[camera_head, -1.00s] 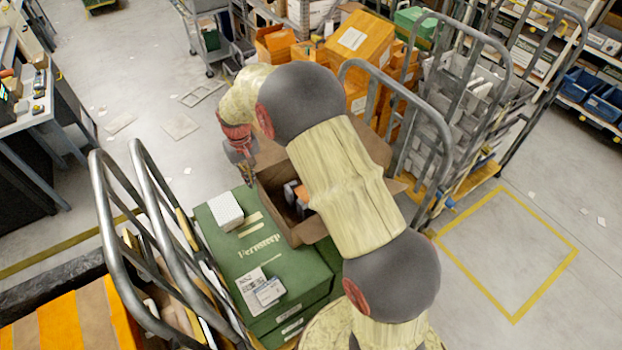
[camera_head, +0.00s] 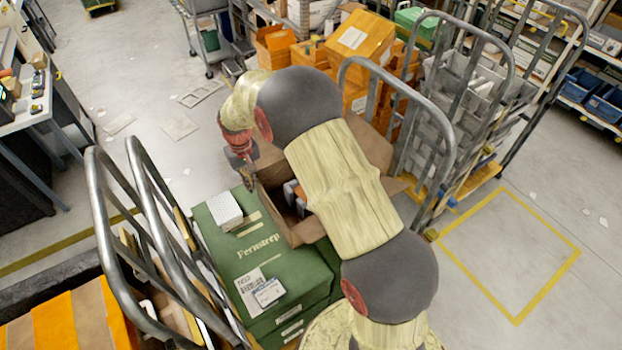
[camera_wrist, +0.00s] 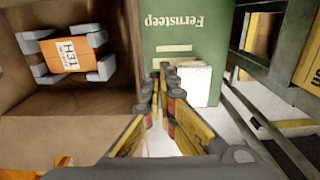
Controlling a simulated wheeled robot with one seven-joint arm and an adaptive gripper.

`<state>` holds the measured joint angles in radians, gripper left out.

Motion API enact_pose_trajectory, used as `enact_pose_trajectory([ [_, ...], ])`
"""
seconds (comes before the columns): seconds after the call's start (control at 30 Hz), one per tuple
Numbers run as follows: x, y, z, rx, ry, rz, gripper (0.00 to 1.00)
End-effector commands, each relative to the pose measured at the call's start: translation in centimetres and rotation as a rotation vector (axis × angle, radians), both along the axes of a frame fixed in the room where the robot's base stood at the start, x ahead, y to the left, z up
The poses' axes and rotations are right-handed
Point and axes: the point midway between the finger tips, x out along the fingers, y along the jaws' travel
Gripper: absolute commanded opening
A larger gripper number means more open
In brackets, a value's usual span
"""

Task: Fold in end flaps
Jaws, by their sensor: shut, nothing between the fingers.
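The open brown cardboard box (camera_head: 297,232) stands next to the green box in the head view, partly hidden by my arm. In the wrist view its brown inner wall (camera_wrist: 75,103) shows at left. Inside lies an orange-and-white pack marked H31 (camera_wrist: 70,54), held by grey end pieces (camera_wrist: 40,73). A brown flap (camera_head: 268,162) stands out at the box's far side, and another flap (camera_head: 412,183) shows right of my arm. My gripper (camera_head: 249,186) is shut and empty, at the box's left edge. In the wrist view its fingertips (camera_wrist: 164,67) overlap the green box; contact cannot be told.
The green box (camera_head: 250,265) carries a white block (camera_head: 225,210) and labels (camera_head: 262,290). A cart's metal rails (camera_head: 130,240) rise at left, and another rail (camera_head: 440,130) stands at right. Orange boxes (camera_head: 362,40) are stacked behind.

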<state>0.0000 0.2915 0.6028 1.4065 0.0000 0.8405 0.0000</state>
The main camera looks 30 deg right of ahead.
Motion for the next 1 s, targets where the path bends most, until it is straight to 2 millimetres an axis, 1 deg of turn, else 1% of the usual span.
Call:
enact_pose_trajectory([
  [0.23,0.0,0.0,0.1,0.000,0.000,0.000,0.00],
  [0.33,0.0,-0.3,0.0,0.000,0.000,-0.001,0.00],
  [1.0,0.0,-4.0,0.0,0.000,0.000,-0.002,0.00],
])
